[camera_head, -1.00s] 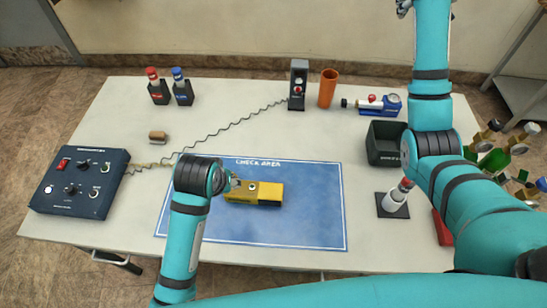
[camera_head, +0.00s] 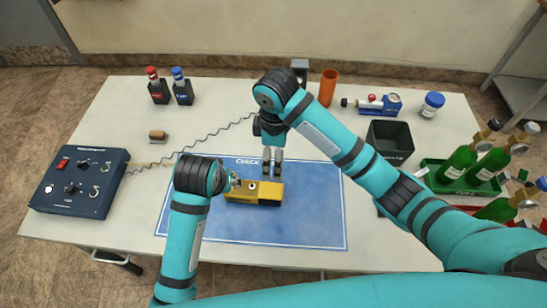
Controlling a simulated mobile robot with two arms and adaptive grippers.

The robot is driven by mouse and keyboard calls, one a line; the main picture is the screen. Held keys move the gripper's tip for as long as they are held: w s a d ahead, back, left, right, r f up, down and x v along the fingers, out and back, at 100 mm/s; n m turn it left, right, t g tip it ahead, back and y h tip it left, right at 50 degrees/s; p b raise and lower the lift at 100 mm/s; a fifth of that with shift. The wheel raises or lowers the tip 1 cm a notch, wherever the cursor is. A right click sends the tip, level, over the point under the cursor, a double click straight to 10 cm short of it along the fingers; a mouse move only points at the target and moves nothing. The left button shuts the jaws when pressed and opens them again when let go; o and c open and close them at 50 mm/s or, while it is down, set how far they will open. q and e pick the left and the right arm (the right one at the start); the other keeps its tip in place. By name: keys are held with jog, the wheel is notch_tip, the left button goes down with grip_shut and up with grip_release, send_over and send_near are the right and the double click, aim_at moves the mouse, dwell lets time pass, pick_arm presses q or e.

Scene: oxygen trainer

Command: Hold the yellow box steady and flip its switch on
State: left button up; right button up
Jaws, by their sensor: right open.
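The yellow box (camera_head: 240,198) lies on the blue check-area mat (camera_head: 310,225), with a dark stripe along its lower side and a small round fitting on top. My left gripper (camera_head: 234,181) is at the box's left end, mostly hidden behind my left wrist; I cannot tell whether it is shut on the box. My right gripper (camera_head: 272,166) is open and points down just above and behind the box's right end. I cannot make out whether its fingers touch the box. The box's switch is too small to tell clearly.
A dark control panel (camera_head: 80,182) with knobs stands at the left, its coiled cable crossing the table. Red and blue bottles in black holders (camera_head: 158,90), an orange cup (camera_head: 328,87) and a blue device (camera_head: 380,104) stand at the back. A dark bin (camera_head: 390,140) and green bottles (camera_head: 457,163) are right.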

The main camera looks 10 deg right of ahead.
aim_at(274, 190)
jog(key=f, duration=1.2)
jog(key=s+f, duration=0.1)
jog(key=f, duration=0.5)
jog(key=shift+a, duration=0.25)
jog(key=shift+c, duration=0.4)
